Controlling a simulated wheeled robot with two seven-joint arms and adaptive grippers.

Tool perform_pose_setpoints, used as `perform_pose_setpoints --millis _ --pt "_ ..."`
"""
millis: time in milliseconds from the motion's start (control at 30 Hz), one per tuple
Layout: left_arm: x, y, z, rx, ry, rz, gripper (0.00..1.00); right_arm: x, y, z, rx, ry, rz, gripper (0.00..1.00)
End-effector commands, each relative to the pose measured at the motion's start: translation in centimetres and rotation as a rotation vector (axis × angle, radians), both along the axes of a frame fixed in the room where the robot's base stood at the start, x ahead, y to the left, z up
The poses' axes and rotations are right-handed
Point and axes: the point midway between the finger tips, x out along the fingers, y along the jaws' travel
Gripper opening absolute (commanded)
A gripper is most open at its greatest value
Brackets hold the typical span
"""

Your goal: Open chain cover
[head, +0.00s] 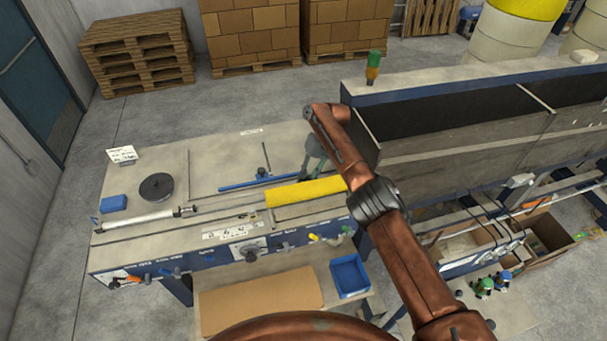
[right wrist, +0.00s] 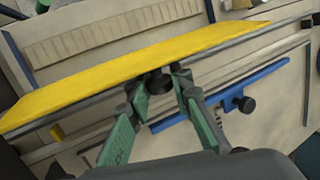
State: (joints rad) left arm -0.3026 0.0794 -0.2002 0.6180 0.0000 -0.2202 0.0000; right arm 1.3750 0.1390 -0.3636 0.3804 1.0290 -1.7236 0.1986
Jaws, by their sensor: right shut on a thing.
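The chain cover (head: 305,190) is a long yellow panel on the machine's table top, left of the dark trough. In the right wrist view the yellow cover (right wrist: 95,84) runs slantwise across the picture, with a dark round knob (right wrist: 159,83) at its near edge. My right gripper (right wrist: 160,80) has its green fingers on either side of this knob and is shut on it. In the head view my right gripper (head: 314,165) is at the cover's far edge, partly hidden by my arm. I cannot tell whether the cover is lifted. My left gripper is not in view.
A blue bar (head: 245,184) with an upright rod lies beyond the cover. A white roller (head: 140,220), a black disc (head: 156,187) and a blue box (head: 113,203) are at the left of the table. The long trough (head: 470,135) stands to the right.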

Motion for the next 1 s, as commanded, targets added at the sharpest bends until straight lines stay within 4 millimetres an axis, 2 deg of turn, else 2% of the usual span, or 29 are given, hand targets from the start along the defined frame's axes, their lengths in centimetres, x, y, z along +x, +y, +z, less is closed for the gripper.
perform_pose_setpoints --millis 567,600,833,1000 --pt "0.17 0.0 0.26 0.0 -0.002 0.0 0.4 -0.36 -0.41 -0.05 0.0 0.016 -0.007 0.0" --pt "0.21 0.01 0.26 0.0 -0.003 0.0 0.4 -0.35 -0.42 -0.04 0.0 0.016 -0.007 0.21" --pt "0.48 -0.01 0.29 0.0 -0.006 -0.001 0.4 -0.36 -0.41 -0.05 -0.001 0.017 -0.006 0.37" --pt "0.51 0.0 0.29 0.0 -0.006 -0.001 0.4 -0.37 -0.41 -0.06 -0.001 0.018 -0.006 0.37"
